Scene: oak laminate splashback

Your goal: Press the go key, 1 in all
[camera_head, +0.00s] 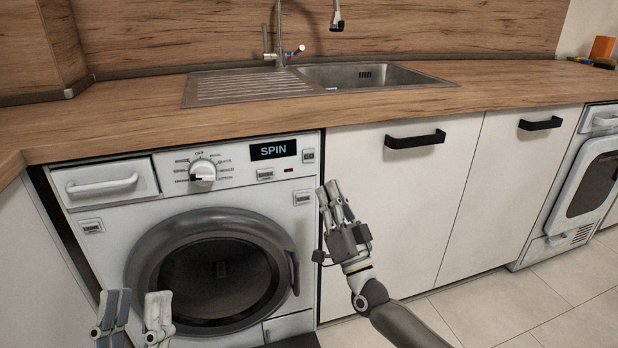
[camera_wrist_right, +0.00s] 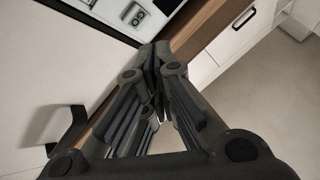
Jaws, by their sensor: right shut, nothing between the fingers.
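The go key (camera_head: 308,156) is a small grey square at the right end of the washing machine's control panel, beside the black display (camera_head: 273,150) that reads SPIN. My right gripper (camera_head: 329,189) is shut and empty, its fingertips below and right of the key in the head view, apart from it in the picture. In the right wrist view my right gripper (camera_wrist_right: 158,50) has its fingers together, with part of the panel beyond them. My left gripper (camera_head: 136,302) is open and empty at the lower left, in front of the machine.
The washing machine (camera_head: 95,230) has a program dial (camera_head: 203,170), a drawer and a round door (camera_head: 215,275). The worktop (camera_head: 150,115) overhangs above the panel. White cupboards (camera_head: 400,190) with black handles stand to the right. A sink (camera_head: 365,75) is set into the worktop.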

